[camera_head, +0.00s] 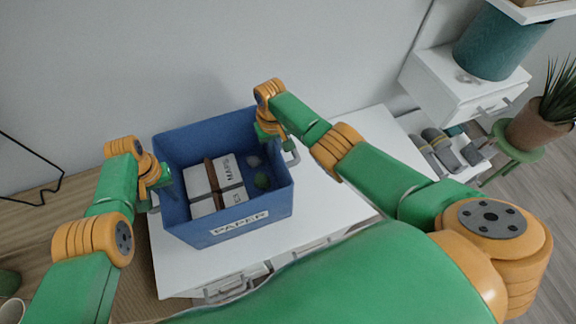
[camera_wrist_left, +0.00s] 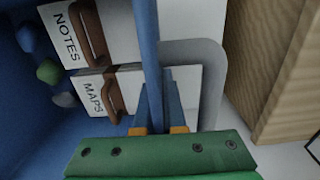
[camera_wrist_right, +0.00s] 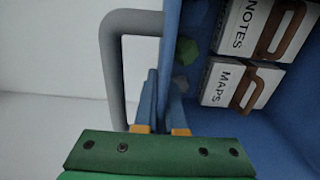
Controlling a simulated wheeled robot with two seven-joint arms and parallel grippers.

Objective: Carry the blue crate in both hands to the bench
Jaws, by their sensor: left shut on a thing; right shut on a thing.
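The blue crate (camera_head: 237,222), with a PAPER label on its front, stands on or just above the white desk (camera_head: 325,222); I cannot tell which. It holds white boxes with brown handles, marked NOTES (camera_wrist_left: 77,30) and MAPS (camera_wrist_left: 95,92), and small round items (camera_head: 262,180). My left gripper (camera_head: 157,188) is shut on the crate's left side, by the grey handle (camera_wrist_left: 208,75). My right gripper (camera_head: 278,145) is shut on the right side, by the other grey handle (camera_wrist_right: 118,60). In both wrist views the fingers straddle the crate wall.
A wooden surface (camera_head: 50,225) lies at the left, with a black wire stand (camera_head: 35,185) on it. At the right are a white drawer unit (camera_head: 455,90) with a teal bin (camera_head: 495,45), a potted plant (camera_head: 540,120) and a tray of grey items (camera_head: 445,150).

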